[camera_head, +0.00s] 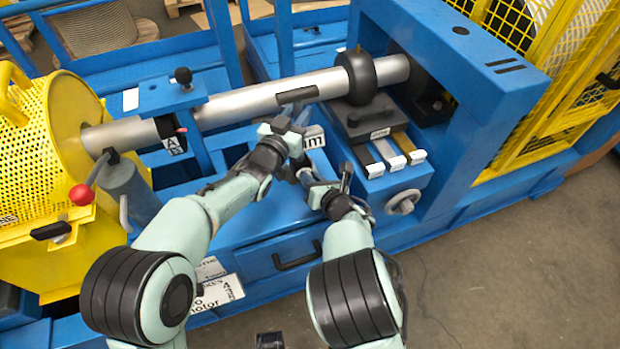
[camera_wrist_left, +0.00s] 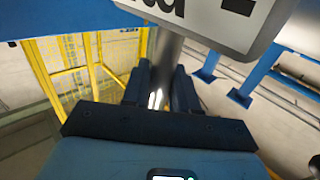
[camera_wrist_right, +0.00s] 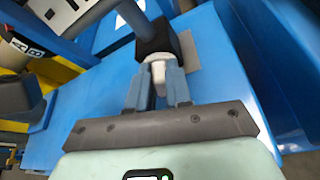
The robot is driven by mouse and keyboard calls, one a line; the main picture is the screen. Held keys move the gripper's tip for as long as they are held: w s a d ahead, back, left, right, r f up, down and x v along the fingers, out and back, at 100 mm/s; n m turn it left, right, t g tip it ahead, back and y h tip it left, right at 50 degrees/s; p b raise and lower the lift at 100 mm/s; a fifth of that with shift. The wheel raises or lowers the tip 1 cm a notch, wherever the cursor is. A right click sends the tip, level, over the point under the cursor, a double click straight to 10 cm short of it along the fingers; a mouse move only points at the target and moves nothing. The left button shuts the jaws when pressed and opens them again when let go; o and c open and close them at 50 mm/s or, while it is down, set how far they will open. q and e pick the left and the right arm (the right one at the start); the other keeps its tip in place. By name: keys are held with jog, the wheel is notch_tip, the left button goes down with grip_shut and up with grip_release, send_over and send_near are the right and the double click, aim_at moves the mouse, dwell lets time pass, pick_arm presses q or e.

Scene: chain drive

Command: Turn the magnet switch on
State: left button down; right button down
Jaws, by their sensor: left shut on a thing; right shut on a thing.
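A black block (camera_wrist_right: 157,38) with a pale knob (camera_wrist_right: 157,75) on its face, apparently the magnet switch, shows in the right wrist view on a blue surface. A grey rod rises from the block. My right gripper (camera_wrist_right: 152,88) is shut on the pale knob. The knob's setting cannot be read. My left gripper (camera_wrist_left: 160,88) is shut on a grey post (camera_wrist_left: 166,58), below a white lettered plate (camera_wrist_left: 220,14); the plate also shows in the head view (camera_head: 315,137). In the head view, my left gripper (camera_head: 290,122) is above my right gripper (camera_head: 310,178), and the arms hide most of the block.
A long grey shaft (camera_head: 240,104) with a black collar (camera_head: 357,76) runs behind the grippers. A slide with a handwheel (camera_head: 403,202) is to the right. A red-knobbed lever (camera_head: 82,194) and yellow guard (camera_head: 25,150) are at left. Open floor lies at front right.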

jog(key=m, duration=0.1)
jog(key=m+y, duration=0.1)
jog(key=d+m+y, duration=0.1)
jog(key=shift+w+f, duration=0.1)
jog(key=shift+f, duration=0.2)
jog(key=shift+a+m, duration=0.1)
jog(key=shift+m, duration=0.2)
jog(key=c, duration=1)
grip_release()
jog(key=shift+c, duration=0.2)
jog(key=shift+r, duration=0.1)
jog(key=v, duration=1.2)
jog(key=shift+w, duration=0.1)
